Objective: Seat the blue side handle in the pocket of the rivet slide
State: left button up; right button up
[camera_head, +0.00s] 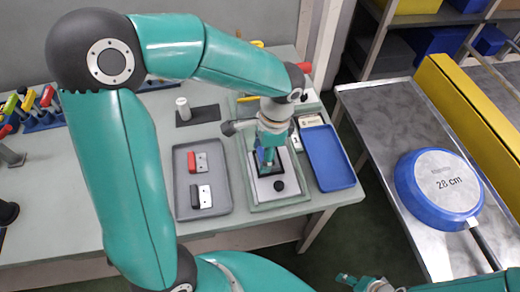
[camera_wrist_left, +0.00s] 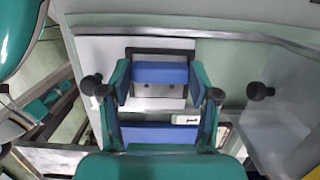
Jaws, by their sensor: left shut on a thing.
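The dark-framed pocket area (camera_wrist_left: 160,52) shows around the bar there. Whether the handle touches the pocket floor cannot be told; the gripper hides most of it in the head view. My right gripper (camera_head: 358,283) is at the bottom edge, far from the slide, its jaws unclear.
An empty blue tray (camera_head: 325,157) lies to the right. A blue pan (camera_head: 437,185) marked 28 cm sits upside down on the conveyor (camera_head: 375,115).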

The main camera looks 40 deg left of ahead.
pick_arm(q)
jog(key=shift+f+b, duration=0.55)
jog(key=shift+f, duration=0.2)
jog(key=o, duration=1.4)
jog(key=shift+c, duration=0.2)
jog(key=shift+r, duration=0.1)
